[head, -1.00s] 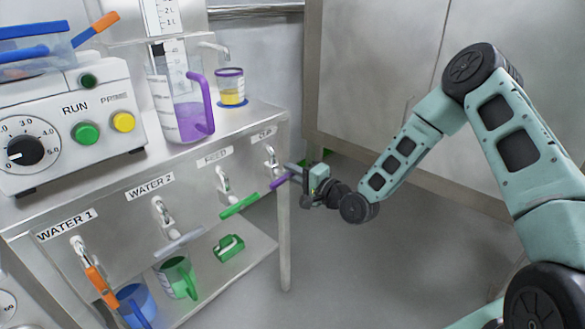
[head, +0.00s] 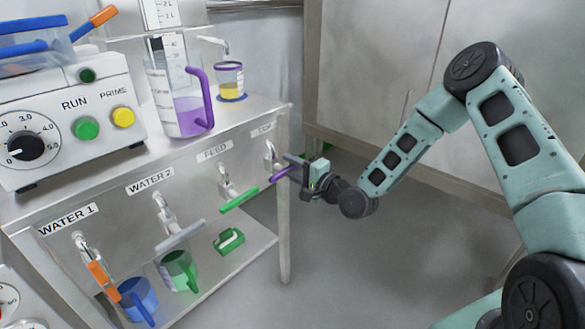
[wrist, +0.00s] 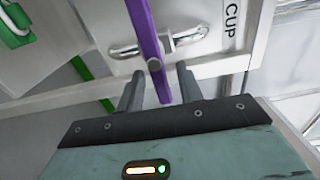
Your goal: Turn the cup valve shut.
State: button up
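The cup valve's purple lever (head: 281,174) sticks out from the bench front below the CUP label (head: 264,128), at the right end of the row. In the wrist view the purple lever (wrist: 150,45) hangs from a round pivot on a metal tap (wrist: 185,38), beside the CUP label (wrist: 231,15). My gripper (head: 302,168) is at the lever's outer end. In the wrist view my gripper (wrist: 160,92) is open, its two dark fingers on either side of the lever's tip, with a gap showing on both sides.
Left of it are the green feed lever (head: 239,201), the grey water 2 lever (head: 180,236) and the orange water 1 lever (head: 101,278). The bench leg (head: 283,245) stands just below my gripper. The floor (head: 370,260) to the right is clear.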

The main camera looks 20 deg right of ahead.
jog(key=p+v, duration=0.2)
jog(key=v, duration=1.5)
jog(key=shift+d, duration=0.15)
jog(key=shift+s, duration=0.15)
jog(key=s+a+n+g+h, duration=0.3)
jog(key=a+n+g, duration=0.8)
jog(key=n, duration=0.2)
jog(key=s+a+r+n+g+h, duration=0.2)
jog(key=s+a+r+n, duration=0.15)
jog(key=s+r, duration=0.55)
jog(key=s+a+r+n+g+h, duration=0.25)
jog(key=s+r+n, duration=0.2)
jog(key=s, duration=0.85)
notch_tip(320, 180, up, 24)
jog(key=p, duration=2.4)
jog(key=shift+w+d+m, duration=0.2)
jog(key=shift+w+m, duration=0.15)
jog(key=shift+m, duration=0.05)
